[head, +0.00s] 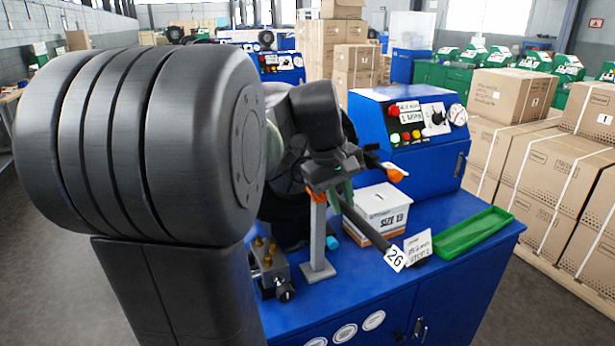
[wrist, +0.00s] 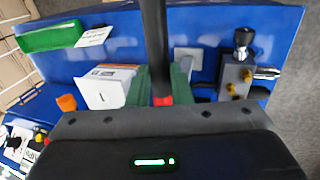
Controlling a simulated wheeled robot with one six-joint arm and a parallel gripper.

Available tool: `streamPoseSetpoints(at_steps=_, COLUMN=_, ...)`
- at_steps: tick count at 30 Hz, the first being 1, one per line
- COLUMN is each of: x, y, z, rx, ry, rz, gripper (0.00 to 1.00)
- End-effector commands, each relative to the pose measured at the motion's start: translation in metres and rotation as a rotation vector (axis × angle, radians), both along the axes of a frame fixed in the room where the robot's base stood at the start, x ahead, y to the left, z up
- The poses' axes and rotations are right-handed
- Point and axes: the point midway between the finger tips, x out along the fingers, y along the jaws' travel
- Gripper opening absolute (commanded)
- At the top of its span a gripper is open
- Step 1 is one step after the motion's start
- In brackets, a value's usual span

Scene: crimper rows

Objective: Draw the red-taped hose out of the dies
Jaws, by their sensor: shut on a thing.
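My gripper (head: 345,190) is shut on the black hose (head: 368,228), seen over the blue bench. In the wrist view, its two green fingers (wrist: 161,84) stand on either side of the hose (wrist: 155,40), with red tape (wrist: 162,100) showing between them. In the head view, the hose slopes down to the right, with a white tag marked 26 (head: 395,258) at its near end. Part of a dark round crimper opening (head: 287,218) shows behind my arm. The dies are hidden, so I cannot tell whether the hose is inside them.
A grey stand (head: 318,235) with an orange top is close to the gripper. A white SIZE 13 box (head: 383,207), a green tray (head: 475,233) and a card (head: 418,248) are to the right. A brass-fitted block (head: 268,268) is at left. The blue control cabinet (head: 425,165) stands behind.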

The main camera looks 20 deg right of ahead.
Motion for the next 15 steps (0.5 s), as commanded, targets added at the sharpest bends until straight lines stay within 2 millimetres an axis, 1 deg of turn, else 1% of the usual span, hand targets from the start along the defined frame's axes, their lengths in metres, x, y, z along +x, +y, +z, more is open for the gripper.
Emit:
streamPoseSetpoints(at_steps=1, x=0.000, y=0.000, z=0.007, rx=-0.001, ry=-0.002, rz=0.001, gripper=0.00)
streamPoseSetpoints(at_steps=15, x=0.000, y=0.000, z=0.035, rx=-0.001, ry=-0.002, rz=0.001, gripper=0.00)
